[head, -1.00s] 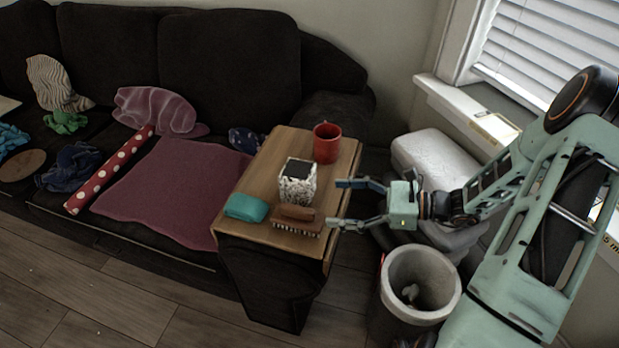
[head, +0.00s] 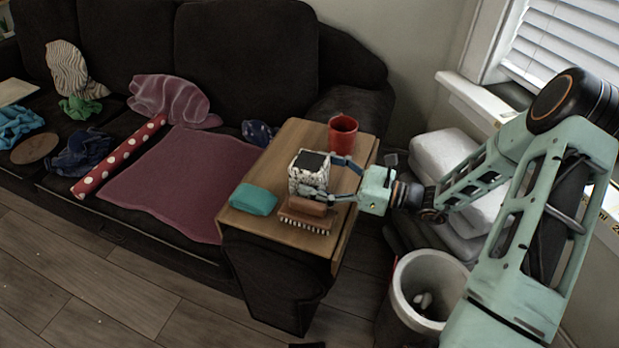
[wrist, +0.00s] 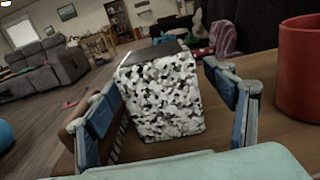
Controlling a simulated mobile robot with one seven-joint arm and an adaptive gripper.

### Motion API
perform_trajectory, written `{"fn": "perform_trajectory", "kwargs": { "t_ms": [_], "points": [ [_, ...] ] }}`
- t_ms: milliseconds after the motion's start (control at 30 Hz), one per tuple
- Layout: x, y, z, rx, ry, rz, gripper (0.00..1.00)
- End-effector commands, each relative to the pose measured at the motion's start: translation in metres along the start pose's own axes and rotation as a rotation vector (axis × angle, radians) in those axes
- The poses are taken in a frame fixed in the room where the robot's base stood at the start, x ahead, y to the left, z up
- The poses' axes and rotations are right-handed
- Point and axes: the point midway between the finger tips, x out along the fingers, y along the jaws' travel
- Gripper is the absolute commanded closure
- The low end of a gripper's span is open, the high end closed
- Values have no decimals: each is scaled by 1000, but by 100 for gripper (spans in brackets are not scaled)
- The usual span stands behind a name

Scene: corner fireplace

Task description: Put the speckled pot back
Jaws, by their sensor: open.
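The speckled pot (head: 303,181) is a squarish black-and-white vessel with a dark top. It stands on the wooden tray-like top (head: 281,167) over the sofa arm. My gripper (head: 326,177) is open and comes in from the right, with one finger on the far side of the pot and one on the near side. In the wrist view the pot (wrist: 161,97) stands between the two blue fingers of my gripper (wrist: 167,112). Gaps show beside it, and I cannot tell whether either finger touches it.
A red mug (head: 342,136) stands behind the pot; a brown brush (head: 306,213) and a teal cloth-like item (head: 253,199) lie in front. A grey bin (head: 428,290) stands on the floor at the right. A red dotted roll (head: 118,158) and cloths lie on the sofa.

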Motion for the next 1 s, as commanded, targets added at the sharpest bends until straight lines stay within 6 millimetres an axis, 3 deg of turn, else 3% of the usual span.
{"fn": "perform_trajectory", "kwargs": {
  "t_ms": [133,400,900,1000],
  "points": [
    [16,0,-1,-1,0,0,23],
    [18,0,0,0,1,0,23],
    [18,0,0,0,1,0,78],
    [18,0,0,0,-1,0,84]
  ]
}}
